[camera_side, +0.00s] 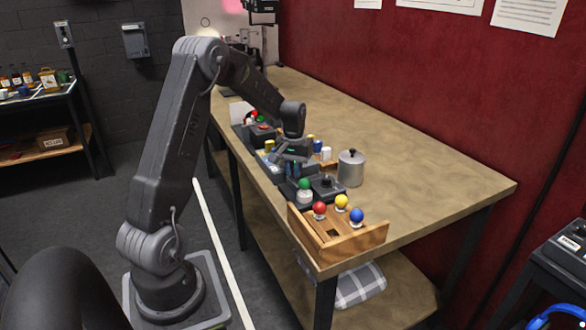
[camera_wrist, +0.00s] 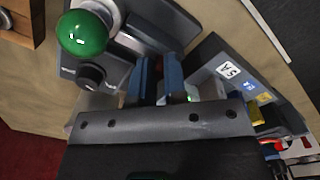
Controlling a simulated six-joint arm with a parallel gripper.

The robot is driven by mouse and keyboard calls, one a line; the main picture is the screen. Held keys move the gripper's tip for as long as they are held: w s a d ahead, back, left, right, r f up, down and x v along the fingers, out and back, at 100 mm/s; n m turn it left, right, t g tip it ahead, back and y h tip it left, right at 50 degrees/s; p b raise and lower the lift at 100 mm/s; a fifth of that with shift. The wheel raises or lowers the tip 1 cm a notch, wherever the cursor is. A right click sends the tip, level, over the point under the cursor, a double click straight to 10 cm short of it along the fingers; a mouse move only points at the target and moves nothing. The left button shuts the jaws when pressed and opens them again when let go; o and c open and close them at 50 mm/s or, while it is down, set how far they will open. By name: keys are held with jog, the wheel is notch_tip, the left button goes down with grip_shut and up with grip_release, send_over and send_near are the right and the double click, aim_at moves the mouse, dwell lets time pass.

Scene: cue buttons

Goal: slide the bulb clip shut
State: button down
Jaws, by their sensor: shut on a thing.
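My gripper (camera_wrist: 158,82) points down at the bench, with its two blue-grey fingers close together. It is shut on a small part between them, seemingly of the bulb clip; the fingers hide most of that part. In the side view my gripper (camera_side: 291,160) is low over the row of devices, and the clip cannot be made out there. In the wrist view a pale piece with a small green glow (camera_wrist: 191,98) shows just right of the fingers. How far the clip is closed cannot be told.
A dark block with a 5A label (camera_wrist: 231,70) is at right. A metal canister (camera_side: 351,169) and wooden box (camera_side: 352,244) with coloured balls stand nearby.

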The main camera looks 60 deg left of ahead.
jog(key=shift+d, duration=0.75)
jog(key=c, duration=1.1)
grip_release()
jog(key=shift+c, duration=0.2)
jog(key=shift+r, duration=0.1)
notch_tip(320, 180, up, 14)
